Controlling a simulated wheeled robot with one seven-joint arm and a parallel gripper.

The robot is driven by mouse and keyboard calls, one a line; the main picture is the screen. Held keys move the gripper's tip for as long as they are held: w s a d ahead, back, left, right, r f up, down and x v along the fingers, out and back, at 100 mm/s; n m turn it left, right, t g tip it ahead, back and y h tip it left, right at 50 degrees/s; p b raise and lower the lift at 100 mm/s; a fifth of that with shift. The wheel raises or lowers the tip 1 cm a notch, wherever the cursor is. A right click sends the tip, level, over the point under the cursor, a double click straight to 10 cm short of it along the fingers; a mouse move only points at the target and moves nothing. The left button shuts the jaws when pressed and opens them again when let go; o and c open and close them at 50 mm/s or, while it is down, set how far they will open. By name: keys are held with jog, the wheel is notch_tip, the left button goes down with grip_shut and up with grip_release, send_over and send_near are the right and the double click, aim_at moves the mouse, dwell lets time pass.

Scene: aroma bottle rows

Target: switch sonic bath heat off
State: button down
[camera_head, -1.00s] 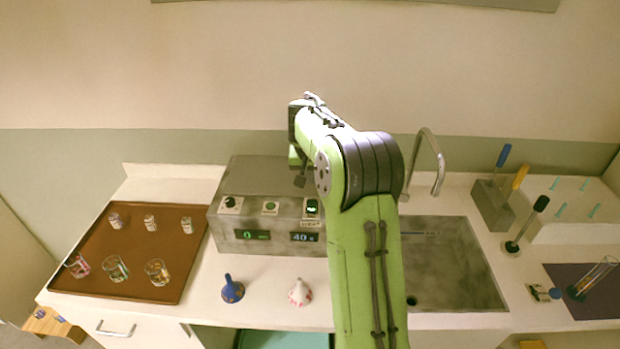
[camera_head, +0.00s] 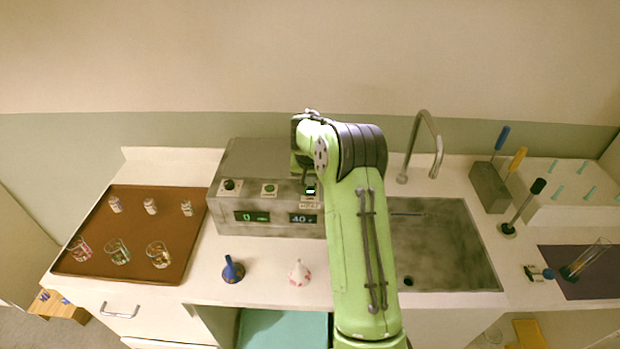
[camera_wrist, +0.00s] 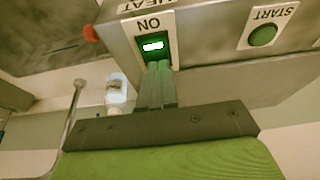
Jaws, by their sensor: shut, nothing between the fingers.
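The sonic bath (camera_head: 262,190) is a grey box on the counter with a knob, a green start button (camera_head: 269,190) and two lit displays. Its heat switch (camera_head: 310,190) is at the right of the front panel. In the wrist view, upside down, the heat switch (camera_wrist: 153,46) is a green lit rocker in a white plate with "ON" and "HEAT" lettering. My gripper (camera_wrist: 157,68) is shut and empty, its fingertips right at the switch edge. I cannot tell whether they touch it. In the head view my arm partly hides the gripper.
A brown tray (camera_head: 130,262) with several glasses stands at left. A blue funnel (camera_head: 232,270) and a white patterned one (camera_head: 299,273) stand before the bath. A sink (camera_head: 450,270) with a tap (camera_head: 433,140) lies right of my arm. The wall is close behind.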

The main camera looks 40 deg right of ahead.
aim_at(309, 192)
jog(key=shift+s+f, duration=0.15)
jog(key=shift+f, duration=0.15)
jog(key=shift+a+f, duration=0.1)
jog(key=shift+f, duration=0.05)
jog(key=shift+s+f, duration=0.1)
jog(key=shift+s, duration=0.05)
jog(key=shift+s+a+f+b, duration=0.1)
jog(key=shift+s+a+b, duration=0.25)
jog(key=shift+b, duration=0.25)
jog(key=shift+s+a, duration=0.1)
jog(key=shift+s, duration=0.05)
jog(key=shift+r, duration=0.2)
notch_tip(309, 192, up, 5)
jog(key=p, duration=0.3)
jog(key=shift+f, duration=0.1)
jog(key=b+v, duration=0.1)
jog(key=v, duration=0.9)
